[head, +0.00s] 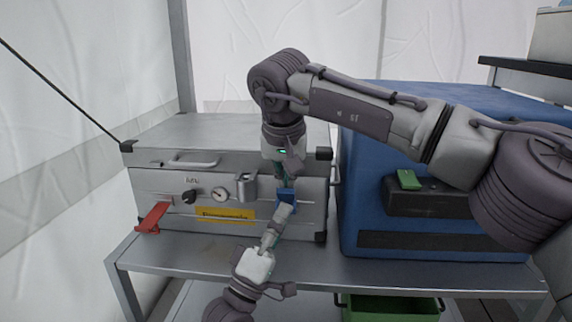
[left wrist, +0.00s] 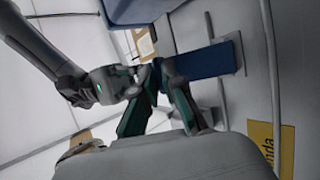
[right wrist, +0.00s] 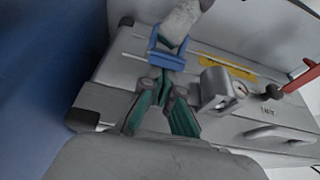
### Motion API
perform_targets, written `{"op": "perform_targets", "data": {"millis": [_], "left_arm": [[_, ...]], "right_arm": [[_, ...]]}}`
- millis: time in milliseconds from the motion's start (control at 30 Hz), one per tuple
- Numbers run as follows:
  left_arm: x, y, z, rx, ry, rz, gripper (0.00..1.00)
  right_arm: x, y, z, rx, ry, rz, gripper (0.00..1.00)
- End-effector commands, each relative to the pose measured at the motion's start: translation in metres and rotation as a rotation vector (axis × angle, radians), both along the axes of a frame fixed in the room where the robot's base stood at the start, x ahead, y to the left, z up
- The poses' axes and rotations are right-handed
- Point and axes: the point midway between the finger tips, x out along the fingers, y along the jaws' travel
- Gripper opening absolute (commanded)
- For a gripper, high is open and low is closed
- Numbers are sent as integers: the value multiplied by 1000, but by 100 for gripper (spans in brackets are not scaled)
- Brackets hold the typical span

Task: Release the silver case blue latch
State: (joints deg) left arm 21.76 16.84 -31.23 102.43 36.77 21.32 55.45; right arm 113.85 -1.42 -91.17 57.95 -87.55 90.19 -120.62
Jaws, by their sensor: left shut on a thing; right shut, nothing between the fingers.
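The silver case (head: 150,184) stands on a grey table. Its blue latch (head: 287,195) is at the right part of its front face; the latch also shows in the left wrist view (left wrist: 212,61) and right wrist view (right wrist: 167,57). My left gripper (head: 282,212) comes up from below and is shut on the blue latch, its fingers covering part of it. Whether the latch is loose from the case is unclear. My right gripper (head: 282,179) is shut and empty just above the latch, pointing down, close to the left fingertips.
A red latch (head: 152,217) sticks out at the case's left. A handle, gauge (head: 220,194), knob and yellow label (head: 226,214) are on the front. A large blue box (head: 358,205) stands close on the right, with my right arm across it. A green crate (head: 390,308) is below.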

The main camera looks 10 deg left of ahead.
Motion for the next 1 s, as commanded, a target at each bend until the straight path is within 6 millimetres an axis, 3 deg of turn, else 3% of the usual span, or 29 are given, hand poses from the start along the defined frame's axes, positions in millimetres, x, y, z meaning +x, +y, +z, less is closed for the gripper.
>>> {"op": "perform_targets", "data": {"millis": [167, 500, 967, 1000], "left_arm": [[0, 1, 2, -5, -4, -1, 0], [0, 1, 2, -5, -4, -1, 0], [1, 2, 4, -6, -6, 2, 0], [1, 2, 4, -6, -6, 2, 12]], "right_arm": [[4, 0, -11, 1, 0, 0, 0], [4, 0, -12, 1, 0, 0, 0], [-10, 2, -23, -5, 12, 8, 0], [-10, 2, -23, -6, 13, 9, 0]]}}
